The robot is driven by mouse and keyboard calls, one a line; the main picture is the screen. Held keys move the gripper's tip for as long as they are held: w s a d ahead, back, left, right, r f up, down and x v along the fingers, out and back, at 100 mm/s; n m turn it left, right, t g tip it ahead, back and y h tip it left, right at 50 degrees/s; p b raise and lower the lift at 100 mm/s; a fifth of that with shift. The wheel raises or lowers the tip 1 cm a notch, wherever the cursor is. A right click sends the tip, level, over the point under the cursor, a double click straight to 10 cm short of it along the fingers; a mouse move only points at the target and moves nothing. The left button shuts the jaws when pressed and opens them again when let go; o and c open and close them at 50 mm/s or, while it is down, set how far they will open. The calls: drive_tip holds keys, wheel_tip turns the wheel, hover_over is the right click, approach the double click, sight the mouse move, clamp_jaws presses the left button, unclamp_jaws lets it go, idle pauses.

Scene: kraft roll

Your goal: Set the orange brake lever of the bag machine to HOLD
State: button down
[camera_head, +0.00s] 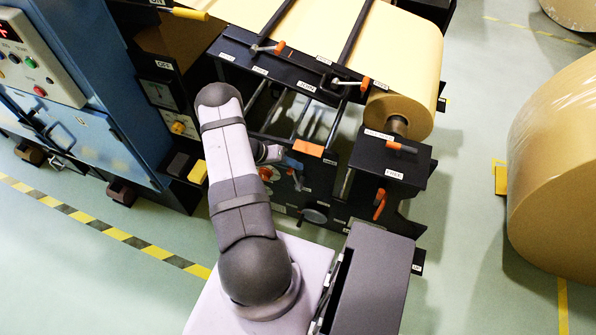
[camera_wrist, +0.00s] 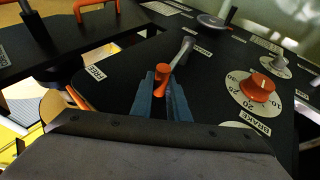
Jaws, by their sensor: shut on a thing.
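The orange-tipped brake lever (camera_wrist: 162,78) shows in the wrist view, with a grey arm running up and right to its pivot on the black panel. My gripper (camera_wrist: 163,108) has its blue fingers on both sides of the orange handle and is shut on it. In the head view my gripper (camera_head: 290,162) is at the machine's dark side panel, and I cannot make out the lever there. A white label (camera_wrist: 95,73) lies left of the lever; I cannot read it surely. A BRAKE label (camera_wrist: 250,127) sits below the dial.
An orange dial knob (camera_wrist: 259,87) on a numbered white disc stands right of the lever. Other orange handles (camera_head: 379,205) stick out from the machine. A kraft roll (camera_head: 400,112) sits on the machine. A blue control cabinet (camera_head: 75,135) stands at left.

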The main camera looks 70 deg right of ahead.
drive_tip(key=shift+w+a+f+g+b, duration=0.15)
drive_tip(key=shift+f+g+b, duration=0.05)
drive_tip(key=shift+f+b, duration=0.3)
drive_tip(key=shift+w+a+f+g+b, duration=0.15)
drive_tip(key=shift+f+g+b, duration=0.05)
drive_tip(key=shift+f+b, duration=0.25)
drive_tip(key=shift+w+a+f+g+b, duration=0.1)
drive_tip(key=shift+w+f+g+b, duration=0.1)
drive_tip(key=shift+w+b, duration=0.75)
drive_tip(key=shift+w+a+f+g+b, duration=0.15)
drive_tip(key=shift+w+b, duration=0.5)
drive_tip(key=shift+b, duration=0.45)
drive_tip(key=shift+d, duration=0.1)
drive_tip(key=c, duration=1.7)
unclamp_jaws()
drive_tip(key=shift+w+r, duration=0.1)
drive_tip(key=shift+d+r, duration=0.1)
drive_tip(key=shift+w+r, duration=0.1)
drive_tip(key=shift+w, duration=0.05)
